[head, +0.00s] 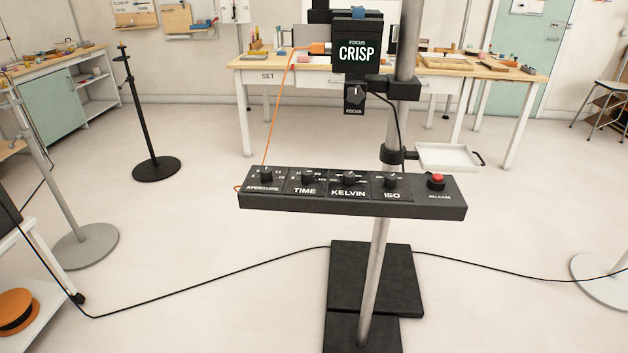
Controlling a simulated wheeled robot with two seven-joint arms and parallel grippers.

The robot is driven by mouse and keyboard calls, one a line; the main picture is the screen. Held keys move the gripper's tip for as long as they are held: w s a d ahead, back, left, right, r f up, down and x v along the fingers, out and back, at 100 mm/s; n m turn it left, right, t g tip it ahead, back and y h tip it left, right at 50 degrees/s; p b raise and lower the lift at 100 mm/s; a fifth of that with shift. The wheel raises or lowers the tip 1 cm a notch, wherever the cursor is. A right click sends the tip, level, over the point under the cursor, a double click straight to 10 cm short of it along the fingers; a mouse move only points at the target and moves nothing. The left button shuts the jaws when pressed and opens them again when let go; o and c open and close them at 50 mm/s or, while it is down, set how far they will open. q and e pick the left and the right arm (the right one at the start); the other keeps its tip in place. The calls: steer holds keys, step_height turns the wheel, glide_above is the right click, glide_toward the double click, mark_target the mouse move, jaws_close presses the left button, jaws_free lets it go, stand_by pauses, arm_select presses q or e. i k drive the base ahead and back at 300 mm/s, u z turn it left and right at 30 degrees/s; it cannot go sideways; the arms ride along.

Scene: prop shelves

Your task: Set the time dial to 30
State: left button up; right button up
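The time dial (307,177) is a small dark knob on the black control panel (350,205), second from the left, above the label TIME. The numbers around it are small, and I cannot tell where its pointer stands. The aperture dial (266,174) is to its left, and the Kelvin dial (348,179) and ISO dial (391,181) are to its right. A red release button (436,179) is at the panel's right end. Neither of my grippers is in view.
The panel is on a grey pole (376,270) with a black base (345,285). Above it are a CRISP screen (356,53) and a focus knob (354,95). An orange cord (270,130) runs down to the panel's left end. A black cable (210,290) crosses the floor. A white tray (447,157) sits behind.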

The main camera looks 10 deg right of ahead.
mark_target(307, 175)
steer(key=z, duration=1.25)
steer(key=i, duration=0.75)
steer(key=u, duration=0.65)
